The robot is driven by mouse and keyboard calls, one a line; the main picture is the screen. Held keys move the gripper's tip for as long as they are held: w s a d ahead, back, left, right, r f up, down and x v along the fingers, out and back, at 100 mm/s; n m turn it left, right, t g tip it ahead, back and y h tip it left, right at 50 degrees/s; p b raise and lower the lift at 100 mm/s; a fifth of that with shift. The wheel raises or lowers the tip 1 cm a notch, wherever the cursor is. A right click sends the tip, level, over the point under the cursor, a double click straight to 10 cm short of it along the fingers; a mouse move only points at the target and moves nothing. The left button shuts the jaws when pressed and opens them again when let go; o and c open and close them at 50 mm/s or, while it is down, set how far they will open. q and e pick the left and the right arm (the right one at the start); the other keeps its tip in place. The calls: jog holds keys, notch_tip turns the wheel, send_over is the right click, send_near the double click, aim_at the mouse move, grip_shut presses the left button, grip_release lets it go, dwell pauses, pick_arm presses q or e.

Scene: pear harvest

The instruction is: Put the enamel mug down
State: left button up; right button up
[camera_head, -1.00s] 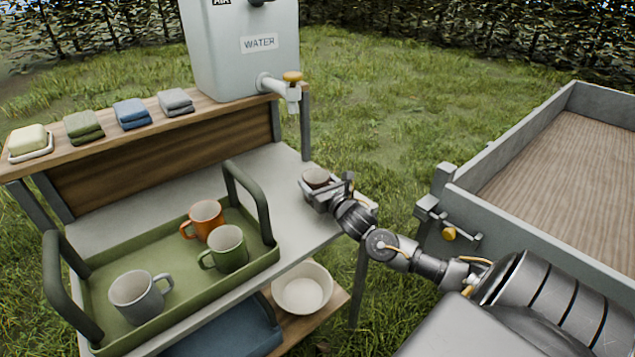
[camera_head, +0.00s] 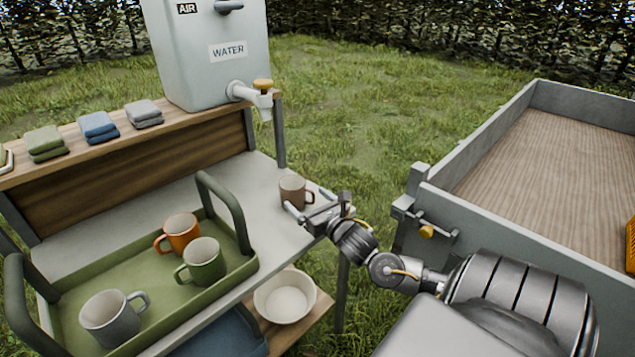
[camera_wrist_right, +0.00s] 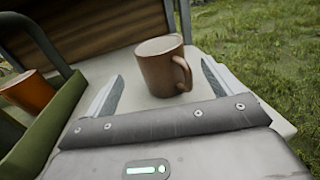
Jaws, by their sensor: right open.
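A brown enamel mug (camera_head: 292,191) stands upright on the pale bench top (camera_head: 262,172), near its right end and below the water tap. In the right wrist view the mug (camera_wrist_right: 162,68) stands just beyond and between the two spread fingers, its handle to the right. My right gripper (camera_head: 305,210) is open at the near side of the mug, with nothing held; its fingers also show in the right wrist view (camera_wrist_right: 160,92). My left gripper is not in view.
A green tray (camera_head: 150,333) holds an orange mug (camera_head: 182,232), a green mug (camera_head: 204,263) and a grey mug (camera_head: 108,318). The water tank (camera_head: 205,60) with its tap (camera_head: 250,95) stands behind. A white bowl (camera_head: 284,297) sits on the lower shelf. A cart (camera_head: 500,235) stands at right.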

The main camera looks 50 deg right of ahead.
jog(key=s, duration=0.3)
jog(key=shift+s+a, duration=0.3)
jog(key=shift+s, duration=0.05)
jog(key=shift+s+a, duration=0.1)
jog(key=shift+s, duration=0.25)
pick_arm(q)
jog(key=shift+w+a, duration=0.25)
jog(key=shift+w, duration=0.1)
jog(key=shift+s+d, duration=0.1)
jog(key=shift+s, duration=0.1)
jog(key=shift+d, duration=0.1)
